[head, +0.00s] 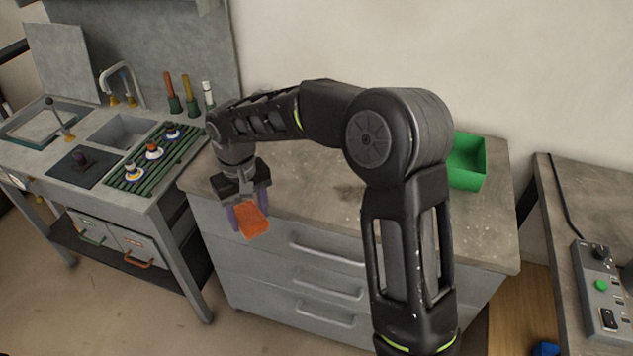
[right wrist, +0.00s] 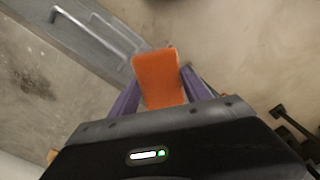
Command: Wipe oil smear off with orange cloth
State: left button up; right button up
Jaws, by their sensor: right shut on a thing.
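My right gripper (head: 250,215) is shut on the orange cloth (head: 252,223). It holds the cloth near the front left edge of the grey drawer cabinet, in front of the drawers in the head view. In the right wrist view, the orange cloth (right wrist: 158,78) sits between the purple fingers of my right gripper (right wrist: 160,98). A dark oil smear (head: 348,193) lies on the cabinet top (head: 300,180), to the right of the gripper. The smear (right wrist: 33,82) also shows at the left of the right wrist view. My left gripper is not in view.
A green bin (head: 467,163) stands at the back right of the cabinet top. A sink unit (head: 120,130) with taps and a rack of small items stands to the left. A bench (head: 590,220) with a switch box (head: 598,290) is at the right. The top around the smear looks clear.

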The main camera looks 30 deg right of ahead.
jog(key=shift+w+a, duration=0.1)
jog(key=shift+a, duration=0.3)
jog(key=shift+d, duration=0.1)
jog(key=shift+f, duration=0.1)
jog(key=s+d+r+m+p, duration=0.1)
jog(key=s+d+m, duration=0.1)
jog(key=d+m, duration=0.5)
jog(key=s+d+r+m+p, duration=0.1)
jog(key=s+d+m+p, duration=0.1)
jog(key=d+m, duration=0.5)
jog(key=s+d+r+m+p, duration=0.1)
jog(key=s+d+m, duration=0.2)
jog(key=d, duration=1)
jog(key=m, duration=0.3)
jog(key=shift+d+r+m+p, duration=0.2)
jog(key=shift+r+m+p, duration=0.1)
jog(key=shift+m+p, duration=0.1)
jog(key=shift+f, duration=0.1)
